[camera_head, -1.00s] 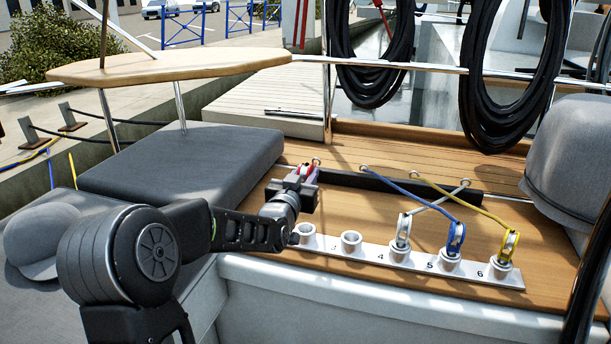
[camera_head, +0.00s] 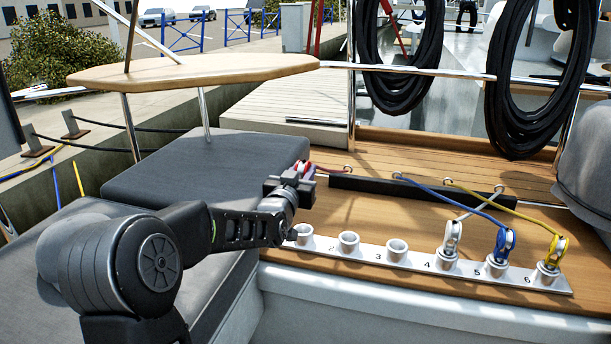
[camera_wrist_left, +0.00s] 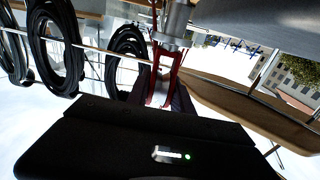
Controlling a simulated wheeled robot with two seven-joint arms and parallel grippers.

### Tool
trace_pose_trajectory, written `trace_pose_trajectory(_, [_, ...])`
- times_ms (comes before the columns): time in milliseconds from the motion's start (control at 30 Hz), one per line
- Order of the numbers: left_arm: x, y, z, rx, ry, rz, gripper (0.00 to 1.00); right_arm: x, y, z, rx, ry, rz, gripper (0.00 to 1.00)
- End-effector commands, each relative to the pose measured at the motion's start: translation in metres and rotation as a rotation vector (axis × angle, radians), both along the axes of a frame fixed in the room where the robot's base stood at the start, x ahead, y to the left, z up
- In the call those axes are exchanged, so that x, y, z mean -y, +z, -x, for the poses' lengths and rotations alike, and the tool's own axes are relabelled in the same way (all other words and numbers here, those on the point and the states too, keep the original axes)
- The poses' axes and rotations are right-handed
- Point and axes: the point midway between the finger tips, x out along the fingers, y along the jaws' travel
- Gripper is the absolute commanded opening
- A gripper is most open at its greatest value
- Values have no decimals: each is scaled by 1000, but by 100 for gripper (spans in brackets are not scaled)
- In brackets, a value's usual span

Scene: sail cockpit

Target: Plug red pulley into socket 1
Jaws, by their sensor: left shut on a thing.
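My left gripper (camera_head: 301,174) is shut on the red pulley (camera_head: 305,168), above and behind the left end of the socket strip. A red rope runs from the pulley to the right. In the left wrist view the red pulley (camera_wrist_left: 166,78) is between the fingers, with its round metal end (camera_wrist_left: 172,26) at the top of the picture. Socket 1 (camera_head: 303,236) is the leftmost metal cup, empty as far as I can see and partly beside my wrist. The pulley is apart from it. My right gripper is not in view.
The metal strip (camera_head: 409,264) also has empty sockets 2 (camera_head: 348,243) and 3 (camera_head: 396,251). White (camera_head: 453,236), blue (camera_head: 504,243) and yellow (camera_head: 556,250) pulleys stand in sockets 4 to 6. A dark bar (camera_head: 415,195) lies behind. A grey cushion (camera_head: 205,168) is at left.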

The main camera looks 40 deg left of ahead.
Motion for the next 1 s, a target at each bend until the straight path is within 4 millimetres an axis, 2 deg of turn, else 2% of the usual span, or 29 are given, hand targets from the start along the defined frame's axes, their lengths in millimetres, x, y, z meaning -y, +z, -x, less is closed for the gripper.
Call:
trace_pose_trajectory(467, [0, -4, 0, -2, 0, 3, 0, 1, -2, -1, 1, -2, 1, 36])
trace_pose_trajectory(1000, [0, -51, 0, -2, 0, 3, 0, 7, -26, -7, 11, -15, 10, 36])
